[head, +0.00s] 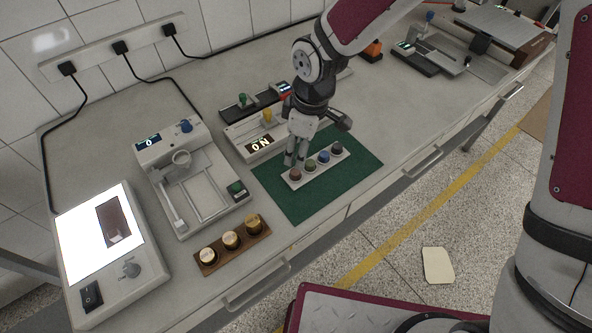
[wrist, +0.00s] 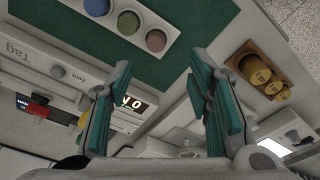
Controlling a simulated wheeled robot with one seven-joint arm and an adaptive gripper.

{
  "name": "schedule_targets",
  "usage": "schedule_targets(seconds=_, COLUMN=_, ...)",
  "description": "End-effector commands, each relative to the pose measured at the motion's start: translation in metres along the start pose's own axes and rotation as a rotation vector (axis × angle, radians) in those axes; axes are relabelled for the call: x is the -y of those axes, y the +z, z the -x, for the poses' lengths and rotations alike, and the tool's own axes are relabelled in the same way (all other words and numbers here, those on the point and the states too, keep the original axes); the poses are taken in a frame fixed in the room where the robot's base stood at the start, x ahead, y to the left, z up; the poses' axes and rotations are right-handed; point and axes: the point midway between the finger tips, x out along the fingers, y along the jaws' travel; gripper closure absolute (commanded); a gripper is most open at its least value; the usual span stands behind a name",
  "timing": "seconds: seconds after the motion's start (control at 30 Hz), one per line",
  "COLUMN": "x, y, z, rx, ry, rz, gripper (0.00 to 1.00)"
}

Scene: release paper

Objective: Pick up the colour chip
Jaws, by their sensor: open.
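Several round colour chips sit in a row on a pale strip (head: 313,171) on the green mat (head: 351,177). They include a reddish chip (head: 296,174), a green chip (head: 310,163) and a blue chip (head: 324,157); a dark one is at the right end. In the wrist view the reddish chip (wrist: 156,40), green chip (wrist: 128,22) and blue chip (wrist: 96,5) show near the top edge, beyond the fingertips. My gripper (head: 294,160) is open and empty, its fingers pointing down near the strip's left end. In the wrist view its teal-padded fingers (wrist: 160,62) are apart, with nothing between them.
A wooden block (head: 207,268) with brass weights stands at the front edge. A lit panel (head: 93,235) and a grey device (head: 169,148) are at left. A device with a lit display (head: 260,147) stands close behind the mat.

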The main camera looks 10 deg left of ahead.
Motion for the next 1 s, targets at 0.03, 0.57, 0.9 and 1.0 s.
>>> schedule_targets(seconds=0.03, x=0.002, y=0.0, z=-0.011, rx=0.003, ry=-0.004, rz=0.001, gripper=0.54)
schedule_targets(seconds=0.57, x=-0.002, y=0.0, z=-0.063, rx=0.002, ry=-0.002, rz=-0.002, gripper=0.54)
schedule_targets(seconds=0.9, x=-0.006, y=0.0, z=-0.096, rx=0.0, ry=0.001, rz=-0.002, gripper=0.54)
schedule_targets(seconds=1.0, x=-0.006, y=0.0, z=-0.097, rx=0.0, ry=0.002, rz=-0.002, gripper=0.54)
